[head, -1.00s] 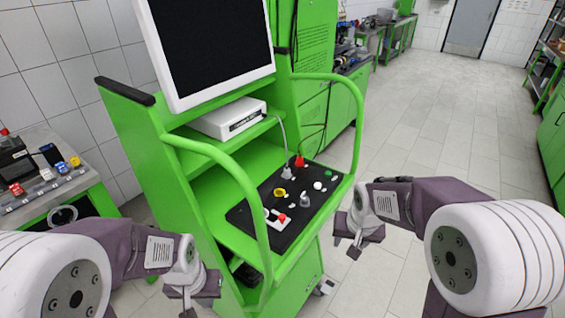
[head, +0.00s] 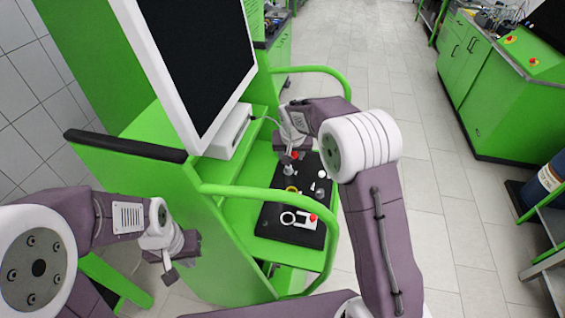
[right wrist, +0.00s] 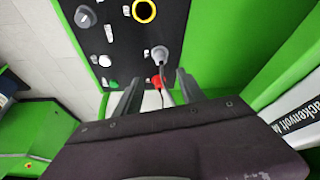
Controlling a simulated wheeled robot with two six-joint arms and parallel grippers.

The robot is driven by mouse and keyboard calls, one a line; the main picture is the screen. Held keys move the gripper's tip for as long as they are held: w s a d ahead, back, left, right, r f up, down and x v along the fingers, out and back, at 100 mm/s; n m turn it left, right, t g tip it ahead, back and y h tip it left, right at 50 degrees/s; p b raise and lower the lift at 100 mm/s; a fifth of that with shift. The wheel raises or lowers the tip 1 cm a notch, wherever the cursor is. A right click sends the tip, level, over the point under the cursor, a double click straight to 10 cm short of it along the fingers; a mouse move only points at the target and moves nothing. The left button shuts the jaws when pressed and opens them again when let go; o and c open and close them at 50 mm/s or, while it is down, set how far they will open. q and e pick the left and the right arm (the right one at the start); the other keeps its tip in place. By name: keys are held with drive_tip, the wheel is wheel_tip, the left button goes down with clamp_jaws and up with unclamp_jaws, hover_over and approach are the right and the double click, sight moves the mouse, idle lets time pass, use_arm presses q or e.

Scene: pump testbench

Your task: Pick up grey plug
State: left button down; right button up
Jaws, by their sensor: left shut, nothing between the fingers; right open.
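A grey plug-like piece (right wrist: 161,55) stands on the black panel in the right wrist view, beside a red piece (right wrist: 157,82). My right gripper (right wrist: 158,78) is open, its two dark fingers on either side of the red piece and just short of the grey one. I cannot tell whether they touch anything. In the head view the right gripper (head: 288,158) is over the far end of the panel, close to the grey piece (head: 290,171). My left gripper (head: 170,273) is shut and empty, left of the green bench.
The black panel (head: 270,217) also carries a yellow ring (right wrist: 144,11), a grey knob (right wrist: 85,16) and a white block with a red button (head: 313,217). Curved green rails (head: 265,193) flank the panel. A monitor (head: 195,60) stands above it.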

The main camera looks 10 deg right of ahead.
sight(288, 170)
drive_tip(key=p+x, duration=0.1)
drive_tip(key=x, duration=0.1)
drive_tip(key=shift+s+f+p, duration=0.15)
drive_tip(key=shift+f+p, duration=0.2)
drive_tip(key=shift+f, duration=0.05)
drive_tip(key=shift+w+f, duration=0.2)
drive_tip(key=shift+f, duration=0.25)
drive_tip(key=shift+w+d+f+p, duration=0.1)
drive_tip(key=shift+w+f+p, duration=0.05)
drive_tip(key=shift+f+p, duration=0.2)
drive_tip(key=p+x, duration=0.1)
drive_tip(key=x, duration=0.2)
drive_tip(key=shift+w+a+f+p, duration=0.1)
drive_tip(key=shift+a+f+p, duration=0.15)
drive_tip(key=shift+f+p, duration=0.1)
drive_tip(key=shift+w+f, duration=0.2)
drive_tip(key=shift+f, duration=0.1)
use_arm(q)
drive_tip(key=r, duration=0.4)
drive_tip(key=shift+s+d+r, duration=0.15)
drive_tip(key=shift+d+r, duration=0.2)
use_arm(e)
drive_tip(key=shift+s+r, duration=0.1)
clamp_jaws()
